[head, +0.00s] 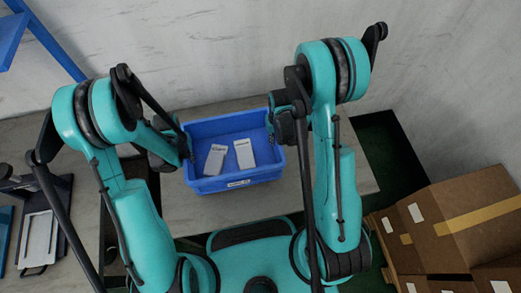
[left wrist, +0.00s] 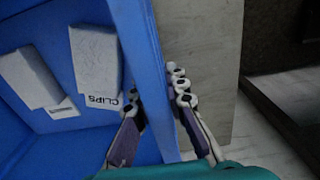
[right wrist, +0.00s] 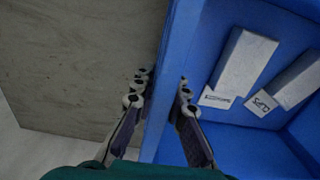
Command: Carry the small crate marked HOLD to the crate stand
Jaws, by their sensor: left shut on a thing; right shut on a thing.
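A small blue crate (head: 234,184) is between my two arms in the head view, over a grey tabletop. A label on its front wall is too small to read. Two whitish boxes lie inside, the left one (head: 214,160) and the right one (head: 244,153); one reads CLIPS in the left wrist view (left wrist: 95,55). My left gripper (head: 186,150) is shut on the crate's left wall, one finger inside and one outside. My right gripper (head: 272,124) is shut on the right wall the same way. I cannot tell whether the crate touches the tabletop.
The grey tabletop (head: 330,180) is bare to the right of the crate. Brown cardboard boxes (head: 460,215) are stacked at the lower right. A blue frame (head: 45,35) is at the upper left. A pale wall (head: 200,50) stands behind.

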